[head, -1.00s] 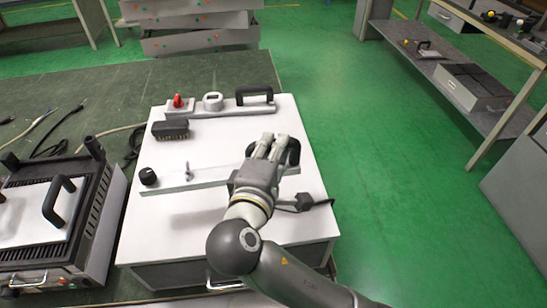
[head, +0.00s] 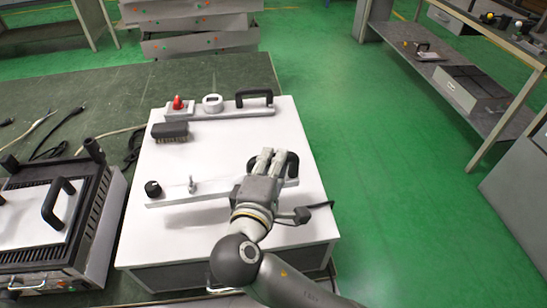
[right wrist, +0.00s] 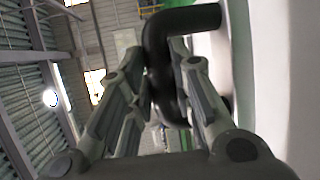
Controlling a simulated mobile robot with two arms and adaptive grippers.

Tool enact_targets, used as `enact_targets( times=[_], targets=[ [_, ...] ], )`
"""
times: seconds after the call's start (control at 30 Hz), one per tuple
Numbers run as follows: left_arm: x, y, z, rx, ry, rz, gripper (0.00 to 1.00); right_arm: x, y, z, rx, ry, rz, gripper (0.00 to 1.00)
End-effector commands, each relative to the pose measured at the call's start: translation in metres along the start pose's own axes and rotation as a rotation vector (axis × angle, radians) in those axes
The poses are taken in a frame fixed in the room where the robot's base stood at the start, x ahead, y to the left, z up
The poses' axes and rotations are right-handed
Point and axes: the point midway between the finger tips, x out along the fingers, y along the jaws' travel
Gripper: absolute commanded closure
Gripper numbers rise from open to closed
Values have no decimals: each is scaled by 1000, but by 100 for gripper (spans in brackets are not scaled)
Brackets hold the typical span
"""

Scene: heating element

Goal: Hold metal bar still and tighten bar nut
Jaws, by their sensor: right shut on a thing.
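The metal bar (head: 215,194) is a long pale strip over the front half of the white box top. It bears a black knob (head: 153,188) at its left end, a small upright metal piece (head: 192,186), perhaps the bar nut, and a black handle (head: 293,166) at its right end. My right gripper (head: 270,160) is shut on the handle, which shows between the fingers in the right wrist view (right wrist: 168,60). The fingers partly hide the handle and the bar's right end. A shadow lies in front of the bar; I cannot tell whether it touches the top. My left gripper is out of view.
A second bar (head: 233,109) with a red switch, a gauge and a black handle lies along the back of the white box (head: 225,150). A black brush-like block (head: 170,131) lies before it. A grill (head: 55,220) stands at left. Green floor is clear at right.

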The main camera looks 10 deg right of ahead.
Motion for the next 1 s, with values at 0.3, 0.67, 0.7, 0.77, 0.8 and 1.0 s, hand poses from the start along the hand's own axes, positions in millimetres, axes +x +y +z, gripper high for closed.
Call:
enact_targets(
  times=[0.3, 0.67, 0.7, 0.77, 0.8, 1.0],
  targets=[
    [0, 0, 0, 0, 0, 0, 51, 3, -15, -1, 0, 0, 2, 100],
    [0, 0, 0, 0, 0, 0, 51, 6, -33, -3, 1, -1, 2, 100],
    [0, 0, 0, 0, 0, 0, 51, 6, -35, -3, 0, -1, 1, 100],
    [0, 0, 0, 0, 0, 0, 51, 7, -38, -3, 0, -1, 0, 100],
    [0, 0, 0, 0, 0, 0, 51, 7, -40, -3, 1, 0, 0, 100],
    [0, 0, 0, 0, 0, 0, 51, 9, -50, -4, 1, 0, 2, 100]
  ],
)
